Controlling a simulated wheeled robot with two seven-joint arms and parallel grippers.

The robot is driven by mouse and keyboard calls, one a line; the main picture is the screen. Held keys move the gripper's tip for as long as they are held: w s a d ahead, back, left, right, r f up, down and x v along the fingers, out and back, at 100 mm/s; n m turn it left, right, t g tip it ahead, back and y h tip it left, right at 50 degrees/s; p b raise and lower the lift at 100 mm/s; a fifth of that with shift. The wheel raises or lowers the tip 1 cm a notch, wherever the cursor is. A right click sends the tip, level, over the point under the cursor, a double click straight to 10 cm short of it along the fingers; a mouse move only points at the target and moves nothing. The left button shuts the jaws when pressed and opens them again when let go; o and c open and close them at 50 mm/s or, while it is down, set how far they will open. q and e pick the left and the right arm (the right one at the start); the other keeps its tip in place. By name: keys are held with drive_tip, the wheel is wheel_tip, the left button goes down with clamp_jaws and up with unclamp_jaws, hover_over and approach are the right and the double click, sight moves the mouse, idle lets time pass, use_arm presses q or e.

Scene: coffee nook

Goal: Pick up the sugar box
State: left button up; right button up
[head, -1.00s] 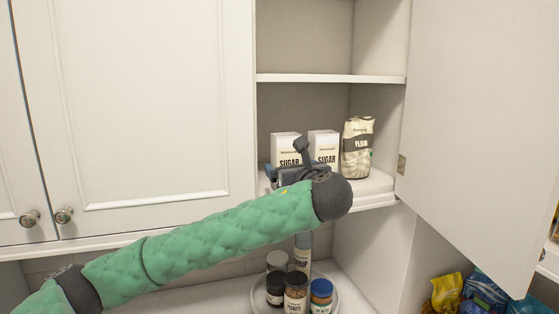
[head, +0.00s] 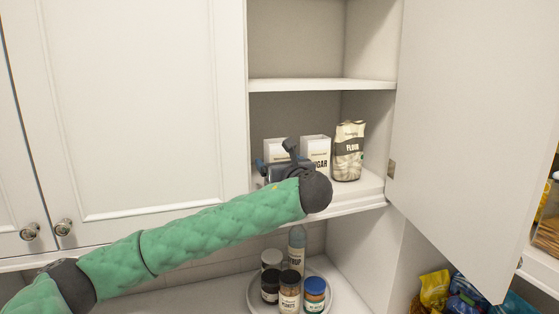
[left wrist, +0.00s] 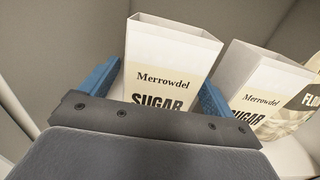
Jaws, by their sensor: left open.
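Two white sugar boxes stand upright side by side on the lower cabinet shelf. The left sugar box (head: 276,148) is partly hidden behind my left gripper (head: 281,168) in the head view. The right sugar box (head: 315,147) is clearer. In the left wrist view, the left sugar box (left wrist: 165,75) stands between the two blue fingers of my left gripper (left wrist: 157,92), one on each side. The fingers are open, and I cannot tell whether either touches the box. The right sugar box (left wrist: 262,90) is just outside the right finger. My right gripper is not in view.
A flour bag (head: 348,152) stands right of the sugar boxes. The upper shelf (head: 320,85) is above, and an open cabinet door (head: 460,130) is at right. Below, a round tray (head: 333,300) holds jars and a syrup bottle (head: 297,246).

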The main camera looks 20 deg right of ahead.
use_arm(q)
drive_tip(key=w, duration=0.1)
drive_tip(key=w+p, duration=0.1)
drive_tip(key=shift+w+a+f, duration=0.1)
drive_tip(key=shift+w+f, duration=0.05)
drive_tip(key=shift+w, duration=0.15)
drive_tip(key=shift+s, duration=0.1)
drive_tip(key=c, duration=1.3)
